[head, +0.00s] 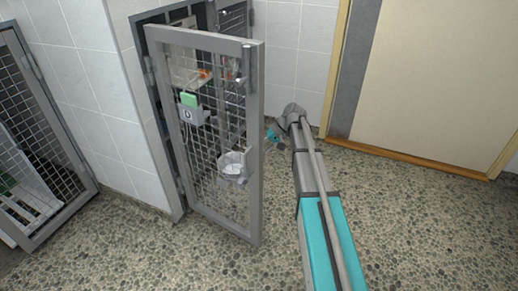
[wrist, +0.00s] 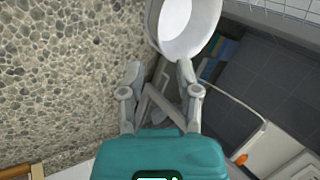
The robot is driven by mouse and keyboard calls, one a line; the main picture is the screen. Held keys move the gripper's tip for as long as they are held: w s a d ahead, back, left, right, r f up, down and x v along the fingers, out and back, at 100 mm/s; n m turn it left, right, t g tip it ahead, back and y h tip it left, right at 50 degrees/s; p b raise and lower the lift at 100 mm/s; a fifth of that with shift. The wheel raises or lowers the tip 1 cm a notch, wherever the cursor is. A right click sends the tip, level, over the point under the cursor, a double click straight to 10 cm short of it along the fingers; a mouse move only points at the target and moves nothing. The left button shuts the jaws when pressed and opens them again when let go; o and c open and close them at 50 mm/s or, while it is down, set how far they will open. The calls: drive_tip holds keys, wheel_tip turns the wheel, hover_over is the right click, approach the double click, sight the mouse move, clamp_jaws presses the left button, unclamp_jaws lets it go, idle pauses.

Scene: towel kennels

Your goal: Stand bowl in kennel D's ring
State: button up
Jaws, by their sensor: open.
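The bowl (head: 232,162) is white inside and sits at the grey ring holder (head: 236,180) on the open mesh door of kennel D (head: 253,130). It looks upright within the ring; how fully it is seated I cannot tell. In the wrist view the bowl (wrist: 190,25) is at the top, cut off by the frame edge. My gripper (wrist: 160,75) is open and empty, its fingertips just short of the bowl with a small gap. In the head view the gripper is small beside the door's free edge, its fingers not clear.
A label plate marked D (head: 188,115) with a green card (head: 188,99) is on the door. Another mesh door (head: 35,150) stands at the left. Free pebbled floor (head: 410,220) lies to the right, before a cream door (head: 430,80).

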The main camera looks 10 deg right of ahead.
drive_tip(key=shift+p+v, duration=1.15)
drive_tip(key=shift+v, duration=0.7)
